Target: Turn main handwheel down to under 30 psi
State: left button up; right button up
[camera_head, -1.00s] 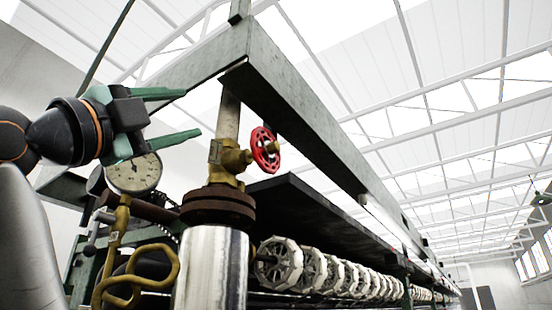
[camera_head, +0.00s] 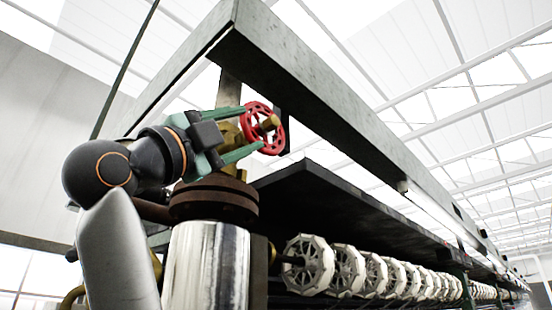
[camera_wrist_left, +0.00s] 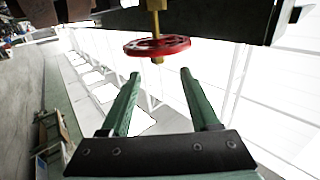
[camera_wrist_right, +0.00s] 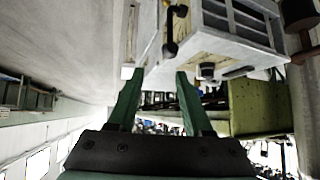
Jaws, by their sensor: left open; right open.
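The red handwheel (camera_head: 264,128) sits on a brass valve above a rusty flange (camera_head: 213,197) and a shiny metal pipe (camera_head: 206,265). My left gripper (camera_head: 252,130) is open, its green fingers reaching toward the handwheel from the left. In the left wrist view the handwheel (camera_wrist_left: 157,46) and its brass stem lie just beyond the fingertips (camera_wrist_left: 158,72), with a gap showing. The pressure gauge is not visible now; my left arm covers that area in the head view. My right gripper (camera_wrist_right: 160,75) is open and empty in the right wrist view.
A dark shelf (camera_head: 350,205) and a row of pale reels (camera_head: 345,270) extend to the right. In the right wrist view a whitish slatted box (camera_wrist_right: 235,30) stands beyond the fingers.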

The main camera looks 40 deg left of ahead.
aim_at(269, 122)
pick_arm(q)
jog(key=p+x, duration=0.3)
jog(key=x, duration=0.5)
jog(key=shift+w, duration=0.15)
jog(key=shift+w+d+r+p, duration=0.1)
jog(key=shift+w+r+p, duration=0.15)
jog(key=shift+w+p, duration=0.15)
grip_shut()
